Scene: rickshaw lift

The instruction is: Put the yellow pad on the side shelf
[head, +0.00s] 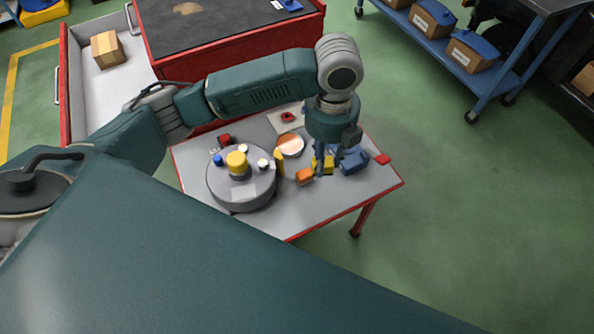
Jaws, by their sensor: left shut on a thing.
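My left gripper (334,160) hangs down over the right part of a grey, red-edged table. It is shut on a small yellow block, which looks like the yellow pad (321,165). The fingers hide part of the pad, and I cannot tell whether it touches the table. A blue object (354,161) is just right of the gripper, and an orange block (304,176) lies just left of it. A blue wheeled rack (445,50) at the upper right has a shelf; I cannot tell if it is the side shelf. My right gripper is not in view.
A round grey turntable (224,197) with a yellow knob and small pieces stands on the table's left. A yellow post (279,163) and a round dish (290,145) are beside it. A red cabinet (235,60) with an open drawer stands behind. Green floor is clear at right.

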